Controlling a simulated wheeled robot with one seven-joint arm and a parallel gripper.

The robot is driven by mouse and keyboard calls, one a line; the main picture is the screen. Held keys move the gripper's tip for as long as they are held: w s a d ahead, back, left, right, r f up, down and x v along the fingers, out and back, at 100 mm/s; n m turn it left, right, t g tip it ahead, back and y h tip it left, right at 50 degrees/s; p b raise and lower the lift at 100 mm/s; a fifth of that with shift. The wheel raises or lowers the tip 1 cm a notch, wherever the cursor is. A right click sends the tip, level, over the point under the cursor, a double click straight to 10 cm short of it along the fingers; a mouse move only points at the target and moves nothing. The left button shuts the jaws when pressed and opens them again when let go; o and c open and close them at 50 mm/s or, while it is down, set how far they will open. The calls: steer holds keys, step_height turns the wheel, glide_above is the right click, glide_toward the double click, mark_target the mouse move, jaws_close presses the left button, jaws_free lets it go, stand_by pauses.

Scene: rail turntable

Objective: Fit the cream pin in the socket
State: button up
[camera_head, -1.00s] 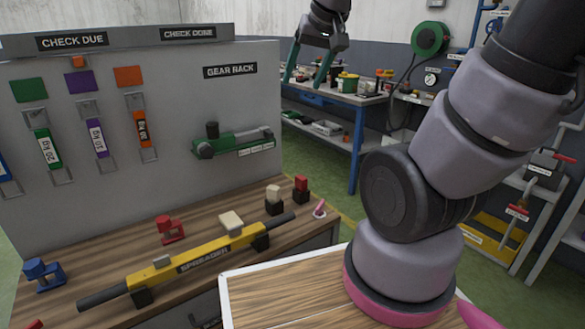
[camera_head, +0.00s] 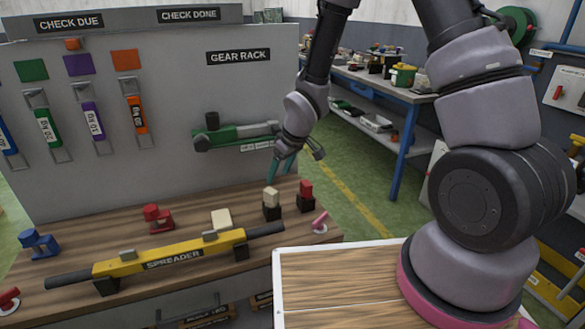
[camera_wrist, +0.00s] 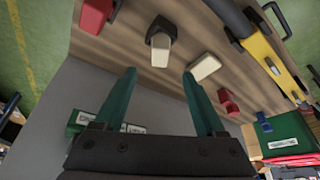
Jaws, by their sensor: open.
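A cream pin-like piece (camera_head: 271,196) stands upright in a black block on the bench, left of a similar red piece (camera_head: 305,189). In the wrist view, the cream piece (camera_wrist: 160,48) is just beyond my open gripper (camera_wrist: 159,74), roughly centred between its teal fingers. A separate cream block (camera_head: 222,220) lies behind the yellow spreader; the wrist view shows it (camera_wrist: 204,67) near the right fingertip. I cannot tell which part is the socket. In the head view my gripper (camera_head: 290,172) is above and behind the cream piece, empty, and partly hidden by its wrist.
The yellow spreader bar (camera_head: 170,258) lies along the bench front. Red (camera_head: 157,217) and blue (camera_head: 38,243) clamp-like parts stand to the left. A pink peg (camera_head: 320,222) is at the right bench edge. The grey panel (camera_head: 250,95) with a green tool (camera_head: 235,135) rises behind.

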mark_target(272, 191)
steer(key=x, duration=1)
steer(key=shift+w+f, duration=0.1)
steer(key=shift+f, duration=0.3)
jaws_close()
